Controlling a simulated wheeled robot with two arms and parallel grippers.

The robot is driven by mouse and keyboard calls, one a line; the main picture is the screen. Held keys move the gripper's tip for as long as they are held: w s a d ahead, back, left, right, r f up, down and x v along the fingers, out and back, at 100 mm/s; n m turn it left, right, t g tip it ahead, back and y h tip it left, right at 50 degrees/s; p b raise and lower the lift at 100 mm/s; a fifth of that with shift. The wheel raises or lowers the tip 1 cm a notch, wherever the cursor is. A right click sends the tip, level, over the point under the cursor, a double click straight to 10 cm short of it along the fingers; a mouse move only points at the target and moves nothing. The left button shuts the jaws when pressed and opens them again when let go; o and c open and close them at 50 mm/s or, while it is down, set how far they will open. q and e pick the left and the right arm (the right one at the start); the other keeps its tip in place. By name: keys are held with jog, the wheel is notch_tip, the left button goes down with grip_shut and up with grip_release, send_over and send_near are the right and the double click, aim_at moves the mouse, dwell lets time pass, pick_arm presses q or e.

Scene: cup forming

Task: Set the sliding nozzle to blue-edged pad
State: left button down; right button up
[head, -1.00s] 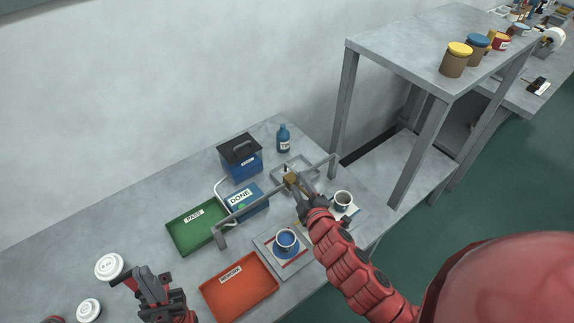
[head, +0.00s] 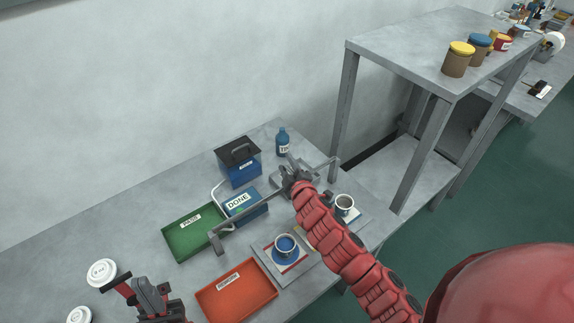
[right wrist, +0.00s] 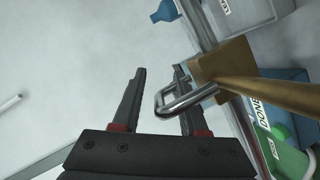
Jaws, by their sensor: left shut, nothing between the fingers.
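The sliding nozzle shows in the right wrist view as a brass block (right wrist: 222,66) on a grey rail, with a brass tube and a bent metal loop handle (right wrist: 182,98). My right gripper (right wrist: 160,74) is open there; the loop overlaps its right finger, and I cannot tell if they touch. In the head view my right gripper (head: 291,168) is at the rail (head: 255,208) and hides most of the nozzle. A red-edged pad (head: 302,254) bears a blue-filled cup (head: 286,245). A pad that seems blue-edged (head: 353,217) lies under a dark-filled cup (head: 345,204). My left gripper (head: 118,280) is shut and empty.
A green tray (head: 180,246), a red tray (head: 225,303) and a blue DONE box (head: 258,207) stand near the rail. A dark-lidded blue box (head: 240,175) and a blue bottle (head: 282,143) are behind. A white lid (head: 102,272) lies beside my left gripper.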

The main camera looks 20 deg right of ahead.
grip_shut()
dwell(1.2)
